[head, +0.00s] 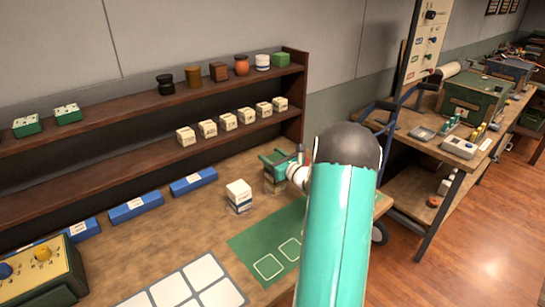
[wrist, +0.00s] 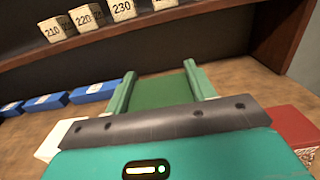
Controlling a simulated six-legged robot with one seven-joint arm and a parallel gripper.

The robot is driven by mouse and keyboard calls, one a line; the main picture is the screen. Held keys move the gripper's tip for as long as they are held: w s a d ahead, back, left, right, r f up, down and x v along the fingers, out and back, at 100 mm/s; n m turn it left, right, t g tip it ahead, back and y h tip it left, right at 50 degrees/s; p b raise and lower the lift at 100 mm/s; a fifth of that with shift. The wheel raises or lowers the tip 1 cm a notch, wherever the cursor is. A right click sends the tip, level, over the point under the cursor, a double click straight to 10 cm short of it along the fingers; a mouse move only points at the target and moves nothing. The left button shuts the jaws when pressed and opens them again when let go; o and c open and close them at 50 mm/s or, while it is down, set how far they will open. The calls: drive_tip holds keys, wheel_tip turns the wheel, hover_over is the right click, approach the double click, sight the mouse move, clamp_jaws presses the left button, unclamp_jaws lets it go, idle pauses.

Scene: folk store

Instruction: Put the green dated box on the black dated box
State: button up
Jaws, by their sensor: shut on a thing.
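My gripper (head: 281,160) is over the wooden counter, in front of the shelf. In the wrist view, my gripper (wrist: 162,88) has its two green fingers on either side of a plain green box (wrist: 160,93), and it is shut on that box. The fingers and the box are close in colour, so the box's edges are hard to make out in the head view. No black dated box can be told for sure.
A white box (head: 239,194) stands to the left of my gripper, and a red block (wrist: 295,128) shows at right in the wrist view. A green mat (head: 250,243) lies in front. Blue boxes (head: 194,182) line the shelf's foot; numbered cream boxes (head: 228,122) fill the shelf.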

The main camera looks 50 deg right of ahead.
drive_tip(key=shift+f, duration=0.1)
drive_tip(key=o, duration=1)
drive_tip(key=shift+o, duration=0.2)
